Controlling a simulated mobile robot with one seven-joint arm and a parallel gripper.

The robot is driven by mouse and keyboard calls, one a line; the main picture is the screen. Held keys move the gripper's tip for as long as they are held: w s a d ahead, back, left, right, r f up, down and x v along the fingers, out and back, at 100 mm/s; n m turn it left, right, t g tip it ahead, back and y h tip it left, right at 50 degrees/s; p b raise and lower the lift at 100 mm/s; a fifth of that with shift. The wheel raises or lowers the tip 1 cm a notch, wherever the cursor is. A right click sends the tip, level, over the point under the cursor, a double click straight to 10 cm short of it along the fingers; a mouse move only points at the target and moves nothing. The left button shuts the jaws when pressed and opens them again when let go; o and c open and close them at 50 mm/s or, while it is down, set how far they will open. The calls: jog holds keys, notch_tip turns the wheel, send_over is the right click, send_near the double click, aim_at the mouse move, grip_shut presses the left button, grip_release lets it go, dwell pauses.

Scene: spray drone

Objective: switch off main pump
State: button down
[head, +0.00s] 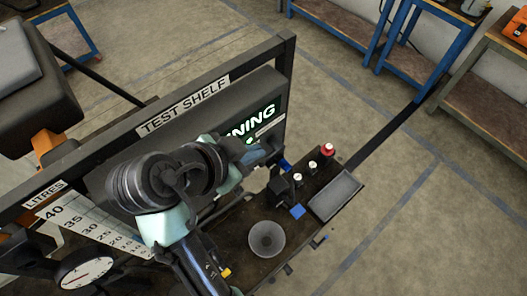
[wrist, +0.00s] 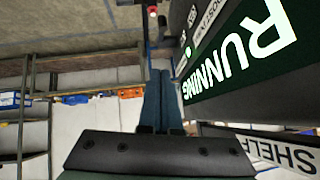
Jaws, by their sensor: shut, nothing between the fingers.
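A lit green display (head: 252,120) on the test shelf shows the end of a word in the head view; in the wrist view the display (wrist: 240,50) reads RUNNING. Below it stands a dark bench (head: 325,172) with a red knob (head: 327,149) and two white-topped knobs (head: 312,165), (head: 297,177). No label readable here names the main pump. My gripper (head: 286,164) is in front of the display, left of the knobs, and looks apart from them. In the wrist view its blue fingers (wrist: 160,72) are together and empty. A small red thing (wrist: 152,10) shows beyond the fingertips.
The shelf's dark frame (head: 290,50) rises beside my arm. Open floor (head: 410,220) lies right; blue tables (head: 400,50) stand behind.

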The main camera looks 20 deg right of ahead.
aim_at(271, 154)
jog(key=shift+w+d+f+p, duration=0.45)
jog(key=shift+d+f+p, duration=0.05)
jog(key=shift+f, duration=0.75)
jog(key=shift+w+d+f+p, duration=0.45)
jog(key=shift+d+f+p, duration=0.05)
jog(key=shift+f, duration=0.8)
jog(key=shift+w+d+f+p, duration=0.45)
jog(key=shift+d+f+p, duration=0.05)
jog(key=shift+f, duration=0.75)
